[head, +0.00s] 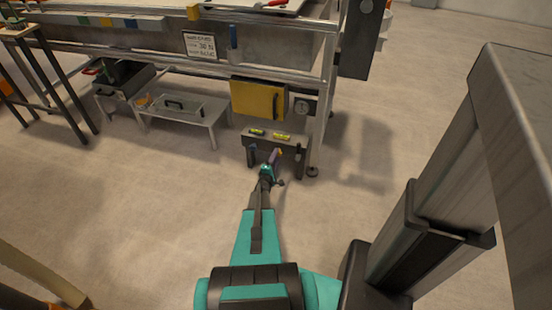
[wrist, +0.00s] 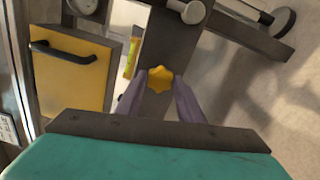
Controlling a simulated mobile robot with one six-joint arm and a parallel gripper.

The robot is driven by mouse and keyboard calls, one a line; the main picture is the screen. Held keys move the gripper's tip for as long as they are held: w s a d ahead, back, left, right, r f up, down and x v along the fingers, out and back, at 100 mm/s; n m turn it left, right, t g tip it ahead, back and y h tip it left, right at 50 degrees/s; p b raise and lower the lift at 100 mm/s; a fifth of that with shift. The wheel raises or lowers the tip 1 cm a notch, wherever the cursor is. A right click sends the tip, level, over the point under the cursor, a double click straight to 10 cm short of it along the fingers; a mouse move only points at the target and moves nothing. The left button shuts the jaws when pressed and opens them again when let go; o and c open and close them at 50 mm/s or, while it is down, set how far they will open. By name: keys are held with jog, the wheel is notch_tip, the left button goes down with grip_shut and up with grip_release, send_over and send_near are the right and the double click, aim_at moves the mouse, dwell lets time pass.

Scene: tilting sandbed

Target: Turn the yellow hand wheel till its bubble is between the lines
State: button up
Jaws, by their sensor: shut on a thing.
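The yellow hand wheel (wrist: 160,78) is small and lobed, and shows between the two fingers of my gripper (wrist: 161,88) in the wrist view. The fingers are shut on it. In the head view my gripper (head: 275,155) reaches the front of a grey panel (head: 296,144) low by the bed's leg, and the wheel (head: 279,151) is a small yellow spot at its tip. Two yellow-green bubble vials, a left one (head: 257,132) and a right one (head: 281,137), sit on the panel's top. Their bubbles and lines are too small to read. One vial (wrist: 131,60) shows partly in the wrist view.
A yellow door with a dark handle (head: 258,100) is just above the panel, with a round gauge (head: 302,107) beside it. A low grey bench (head: 190,110) stands to the left. Dark handles stick out at both ends of the panel. The floor in front is clear.

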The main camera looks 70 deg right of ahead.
jog(key=o, duration=1.1)
jog(key=shift+c, duration=0.2)
jog(key=shift+a, duration=0.1)
jog(key=a+p, duration=0.1)
jog(key=a, duration=1.2)
jog(key=shift+s+a, duration=0.3)
jog(key=shift+s, duration=0.15)
